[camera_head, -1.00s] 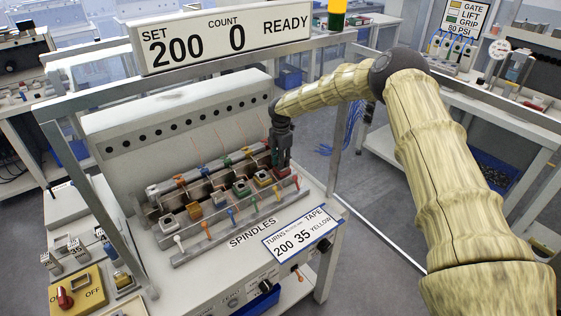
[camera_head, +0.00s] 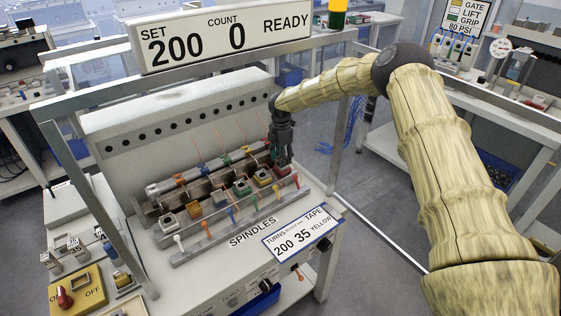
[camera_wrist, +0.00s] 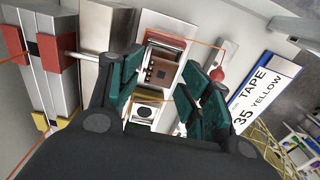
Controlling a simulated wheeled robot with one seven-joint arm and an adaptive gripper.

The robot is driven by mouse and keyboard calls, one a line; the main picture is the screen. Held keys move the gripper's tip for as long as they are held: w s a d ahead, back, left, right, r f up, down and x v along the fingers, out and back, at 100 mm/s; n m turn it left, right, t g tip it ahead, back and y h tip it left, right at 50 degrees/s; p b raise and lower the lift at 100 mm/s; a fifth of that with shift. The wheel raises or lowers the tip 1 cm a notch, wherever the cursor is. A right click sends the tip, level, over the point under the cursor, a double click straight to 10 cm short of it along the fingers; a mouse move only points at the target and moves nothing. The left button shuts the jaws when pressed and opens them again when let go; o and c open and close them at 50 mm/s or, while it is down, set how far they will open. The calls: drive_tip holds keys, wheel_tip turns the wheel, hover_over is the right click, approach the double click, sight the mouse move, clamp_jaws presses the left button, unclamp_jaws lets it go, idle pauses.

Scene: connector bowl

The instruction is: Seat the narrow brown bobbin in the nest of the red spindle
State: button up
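My gripper (camera_wrist: 165,85) is open in the wrist view, with its dark green fingers spread left and right. The small brown bobbin (camera_wrist: 160,71) lies between the fingers, apart from them. It sits within the red-edged nest of the red spindle (camera_wrist: 165,43); how deep it sits I cannot tell. In the head view, my gripper (camera_head: 283,158) is low over the right end of the spindle row, at the red spindle (camera_head: 281,172). The bobbin is too small and covered to make out there.
Other spindles with coloured nests, such as the green one (camera_head: 241,188), run leftward. A rail of coloured levers (camera_head: 232,215) stands in front. A sloped panel (camera_head: 180,125) rises behind, and a metal frame post (camera_head: 340,135) stands to the right.

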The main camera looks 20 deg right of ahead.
drive_tip(key=shift+r+b, duration=1)
drive_tip(key=shift+r, duration=2.2)
drive_tip(key=shift+a, duration=0.1)
